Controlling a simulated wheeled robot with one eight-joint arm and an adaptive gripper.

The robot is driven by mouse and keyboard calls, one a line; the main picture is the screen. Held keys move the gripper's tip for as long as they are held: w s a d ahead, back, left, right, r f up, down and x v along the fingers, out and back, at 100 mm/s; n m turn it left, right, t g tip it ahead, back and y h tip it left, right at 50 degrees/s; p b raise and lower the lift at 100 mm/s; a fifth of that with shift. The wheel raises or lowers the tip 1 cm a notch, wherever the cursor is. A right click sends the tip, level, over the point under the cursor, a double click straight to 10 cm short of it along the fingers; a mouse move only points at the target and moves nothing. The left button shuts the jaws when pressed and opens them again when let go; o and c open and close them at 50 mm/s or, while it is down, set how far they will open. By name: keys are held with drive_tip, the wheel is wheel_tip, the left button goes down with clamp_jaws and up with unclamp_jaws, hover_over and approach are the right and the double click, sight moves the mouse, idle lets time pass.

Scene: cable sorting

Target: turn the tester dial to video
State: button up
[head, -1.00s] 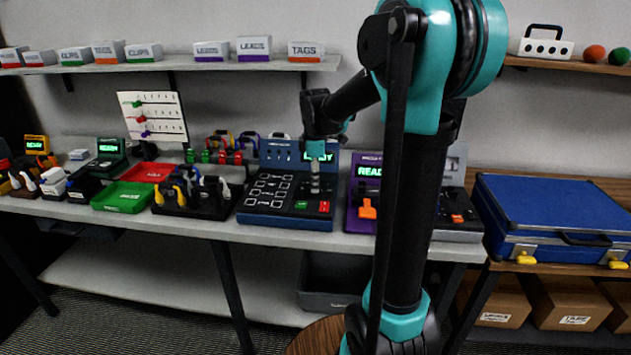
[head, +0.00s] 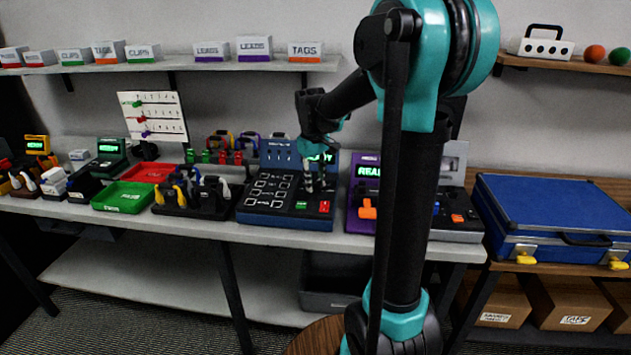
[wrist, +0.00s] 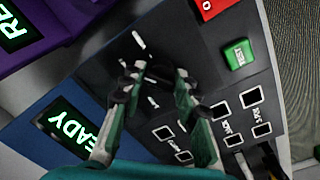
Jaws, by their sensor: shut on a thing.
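The blue tester (head: 270,205) stands on the bench with a lit green READY screen (wrist: 72,135) at its back. My gripper (head: 317,187) points down over the right part of its dark panel, behind the green and red buttons. In the wrist view, my gripper's two fingers (wrist: 160,80) are spaced apart at the dial, shut on it. The dial is dark and mostly hidden between the fingers. Pale marks show on the panel around it, but I cannot read them or tell where the dial points.
The tester's green TEST button (wrist: 239,54) and red button (head: 324,207) lie close to my fingers. A purple tester (head: 362,190) with an orange switch stands just to the right. A rack of cables (head: 195,195) stands to the left.

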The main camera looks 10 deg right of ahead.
drive_tip(key=m, duration=0.6)
drive_tip(key=shift+a+m, duration=0.1)
drive_tip(key=shift+m, duration=0.2)
idle(0.5)
drive_tip(key=o, duration=1.1)
drive_tip(key=shift+o, duration=0.2)
drive_tip(key=shift+r, duration=0.1)
wheel_tip(320, 180, up, 12)
drive_tip(key=shift+a, duration=0.35)
